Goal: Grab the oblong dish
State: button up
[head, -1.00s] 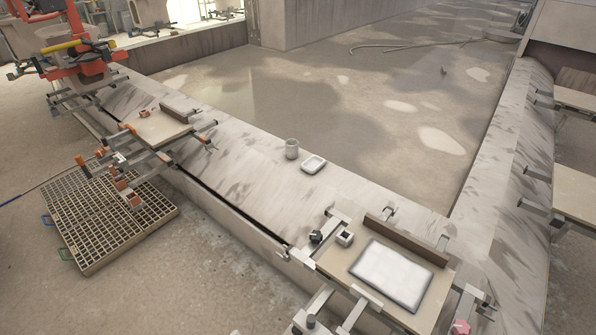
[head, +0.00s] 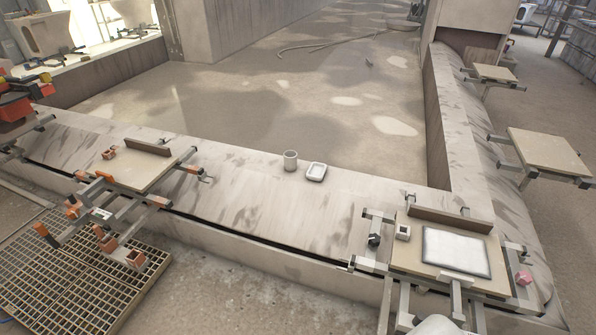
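A small white oblong dish (head: 316,172) with a raised rim lies on the stained pale ledge (head: 250,195), near the middle of the head view. A grey cylindrical cup (head: 290,160) stands upright just to its left, with a narrow gap between them. The dish looks empty. My gripper is not in view, so I cannot see how it stands relative to the dish.
A board on a bracket (head: 135,170) juts over the ledge at left. Another bracketed board at right holds a white slab (head: 455,251) and a small square block (head: 403,232). A floor grate (head: 75,270) lies lower left. The ledge around the dish is mostly clear.

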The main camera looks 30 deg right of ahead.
aim_at(315, 171)
jog(key=i+j+z, duration=0.1)
jog(key=i+j, duration=0.8)
jog(key=j, duration=0.2)
jog(key=i+j+z, duration=0.15)
jog(key=i+j, duration=0.25)
jog(key=j, duration=0.15)
jog(key=i+l, duration=0.15)
jog(key=i, duration=0.6)
jog(key=i+l+z, duration=0.15)
jog(key=i, duration=0.55)
jog(key=i+l, duration=0.55)
